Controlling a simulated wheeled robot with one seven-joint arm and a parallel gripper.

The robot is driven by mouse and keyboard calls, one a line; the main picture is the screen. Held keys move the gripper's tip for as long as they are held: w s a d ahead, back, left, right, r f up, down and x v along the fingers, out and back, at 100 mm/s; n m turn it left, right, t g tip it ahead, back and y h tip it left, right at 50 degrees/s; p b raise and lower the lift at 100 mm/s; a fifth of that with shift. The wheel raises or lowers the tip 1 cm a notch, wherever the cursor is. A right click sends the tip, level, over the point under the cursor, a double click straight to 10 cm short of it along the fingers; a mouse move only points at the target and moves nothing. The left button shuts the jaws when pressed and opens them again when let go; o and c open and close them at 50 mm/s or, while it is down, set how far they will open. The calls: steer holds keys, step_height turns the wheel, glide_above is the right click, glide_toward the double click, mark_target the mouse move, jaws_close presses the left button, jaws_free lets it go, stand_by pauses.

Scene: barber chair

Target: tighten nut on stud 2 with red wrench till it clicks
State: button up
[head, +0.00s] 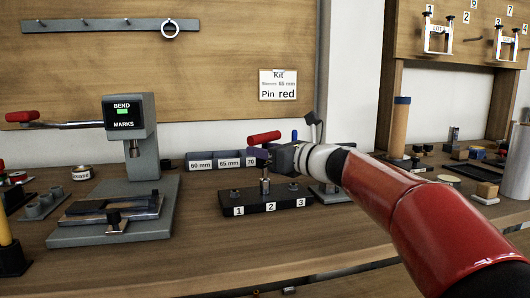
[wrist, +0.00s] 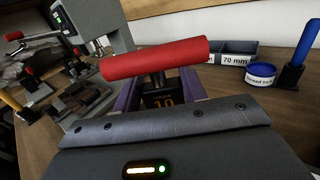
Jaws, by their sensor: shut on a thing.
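The red wrench shows its red handle (head: 264,138) just above my gripper (head: 268,157). In the wrist view the red handle (wrist: 155,60) lies crosswise beyond my gripper (wrist: 160,92). A dark part marked 10 sits between the purple fingers, which are shut on the wrench. The black stud block (head: 252,208) stands on the bench, labelled 1, 2 and 3. Stud 2 (head: 265,187) rises behind its label, just below my gripper. The wrench's working end and its contact with any nut cannot be made out.
The bend machine (head: 131,122) stands at the left with a red-handled lever. Grey bins (head: 200,160) labelled 60, 65 and 70 mm stand behind the block. In the wrist view a blue-lidded tin (wrist: 261,73) and a blue post (wrist: 303,45) stand at the right.

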steer(key=shift+s+m+t+h+b, duration=0.1)
steer(key=shift+m+t+h+b, duration=0.3)
steer(key=shift+m+t+h, duration=0.25)
steer(key=shift+t+h, duration=0.25)
steer(key=n+g+y+p, duration=0.1)
steer(key=g+y+p, duration=0.1)
steer(key=shift+d+r+n+p, duration=0.1)
steer(key=shift+r+n+p, duration=0.25)
steer(key=shift+n+g+y+p, duration=0.4)
steer(key=shift+g+p, duration=0.1)
steer(key=shift+g, duration=0.2)
steer(key=shift+f+n+g+y, duration=0.2)
steer(key=shift+n+g+y, duration=0.2)
steer(key=shift+g, duration=0.1)
step_height(320, 180, up, 5)
steer(key=p, duration=0.4)
steer(key=shift+p, duration=0.4)
steer(key=shift+f, duration=0.1)
